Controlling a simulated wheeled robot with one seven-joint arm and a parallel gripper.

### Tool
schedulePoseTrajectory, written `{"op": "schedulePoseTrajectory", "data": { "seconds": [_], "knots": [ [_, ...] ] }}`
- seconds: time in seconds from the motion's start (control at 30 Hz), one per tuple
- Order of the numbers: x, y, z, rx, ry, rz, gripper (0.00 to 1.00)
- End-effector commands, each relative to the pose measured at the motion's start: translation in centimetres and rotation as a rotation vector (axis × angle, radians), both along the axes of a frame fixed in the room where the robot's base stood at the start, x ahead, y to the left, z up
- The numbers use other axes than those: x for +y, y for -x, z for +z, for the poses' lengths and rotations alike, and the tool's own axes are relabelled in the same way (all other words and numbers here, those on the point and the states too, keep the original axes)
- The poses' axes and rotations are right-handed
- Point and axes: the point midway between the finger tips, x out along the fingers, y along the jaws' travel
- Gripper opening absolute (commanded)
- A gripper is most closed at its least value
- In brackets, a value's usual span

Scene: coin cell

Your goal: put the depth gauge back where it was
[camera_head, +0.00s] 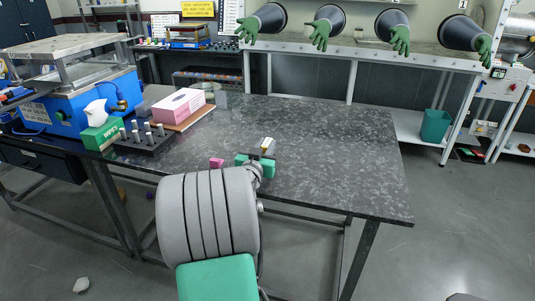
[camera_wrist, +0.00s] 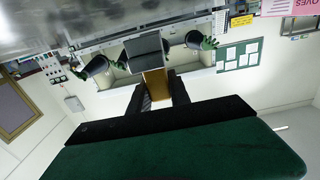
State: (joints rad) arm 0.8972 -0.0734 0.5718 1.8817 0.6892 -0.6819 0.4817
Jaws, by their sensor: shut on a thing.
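My gripper (camera_head: 266,154) is above the near middle part of the dark stone-topped table. The fingers hide part of the gauge. I cannot tell its clearance from the table.
The table (camera_head: 335,150) is bare to the right. On its left stand a black rack (camera_head: 145,143) with several vials, a green tissue box (camera_head: 101,134) and a pink glove box (camera_head: 178,106). A small pink block (camera_head: 216,163) shows near the front edge, left of my gripper.

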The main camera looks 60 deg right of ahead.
Motion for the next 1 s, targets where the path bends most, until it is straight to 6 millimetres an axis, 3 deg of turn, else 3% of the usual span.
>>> {"op": "schedulePoseTrajectory", "data": {
  "seconds": [0.17, 0.57, 0.6, 0.83, 1.0],
  "knots": [
    [-0.1, 0.0, -3.0, 0.002, -0.001, 0.0, 0.0],
    [-0.1, 0.0, -3.6, 0.001, 0.001, -0.002, 0.0],
    [-0.1, 0.0, -3.5, 0.001, 0.0, -0.002, 0.26],
    [-0.1, 0.0, -3.5, 0.002, -0.001, -0.002, 0.45],
    [-0.1, 0.0, -3.5, 0.002, -0.001, -0.002, 0.45]
  ]
}}
